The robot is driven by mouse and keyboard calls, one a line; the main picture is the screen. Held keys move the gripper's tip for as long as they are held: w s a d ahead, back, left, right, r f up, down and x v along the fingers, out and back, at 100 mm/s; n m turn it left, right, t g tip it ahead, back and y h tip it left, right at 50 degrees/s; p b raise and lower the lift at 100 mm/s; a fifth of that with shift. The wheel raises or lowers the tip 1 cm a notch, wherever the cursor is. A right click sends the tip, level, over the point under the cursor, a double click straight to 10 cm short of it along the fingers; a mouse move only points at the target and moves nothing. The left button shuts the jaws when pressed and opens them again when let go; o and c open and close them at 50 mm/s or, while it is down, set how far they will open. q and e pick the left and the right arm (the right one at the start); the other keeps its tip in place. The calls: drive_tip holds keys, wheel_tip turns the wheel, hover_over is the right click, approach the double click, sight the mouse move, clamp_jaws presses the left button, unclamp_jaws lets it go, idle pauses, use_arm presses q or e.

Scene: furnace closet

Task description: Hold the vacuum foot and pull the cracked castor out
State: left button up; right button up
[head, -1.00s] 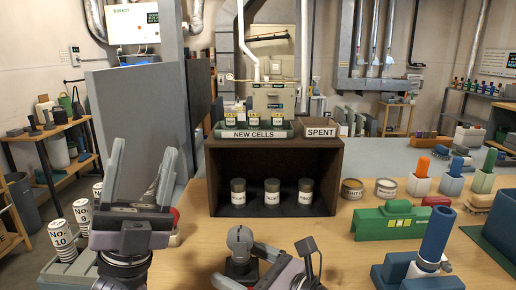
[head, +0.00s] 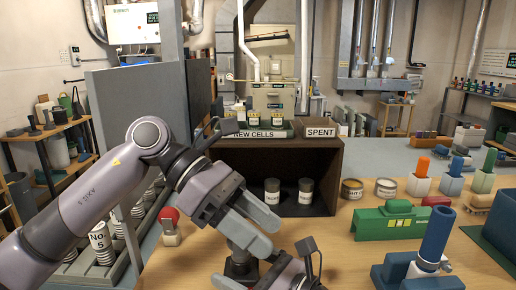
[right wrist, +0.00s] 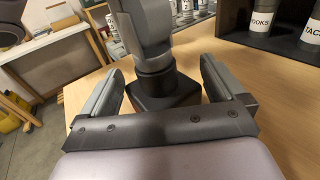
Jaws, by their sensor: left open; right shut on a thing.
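The vacuum foot (head: 238,266) is a dark block with a square base on the wooden bench, also in the right wrist view (right wrist: 165,94). My right gripper (head: 243,271) is shut on the foot, with a finger on each side of the base in the right wrist view (right wrist: 162,74). My left gripper (head: 262,233) is open, fingers pointing down right, over the foot's top. I cannot tell whether it touches the castor.
A dark open shelf (head: 328,178) with labelled pots stands behind. A green block (head: 388,224) and a blue upright tool (head: 432,245) lie to the right. A red-topped piece (head: 170,226) and a rack of numbered cylinders (head: 98,262) are left. Bare bench shows right of the grippers.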

use_arm(q)
drive_tip(key=w+a+n+t+y, duration=0.2)
drive_tip(key=w+a+t+y, duration=0.2)
drive_tip(key=w+a, duration=0.25)
drive_tip(key=shift+y, duration=0.3)
drive_tip(key=shift+x, duration=3.6)
drive_tip(key=shift+s, duration=0.15)
clamp_jaws()
drive_tip(key=shift+a+r, duration=0.1)
drive_tip(key=shift+r, duration=1.75)
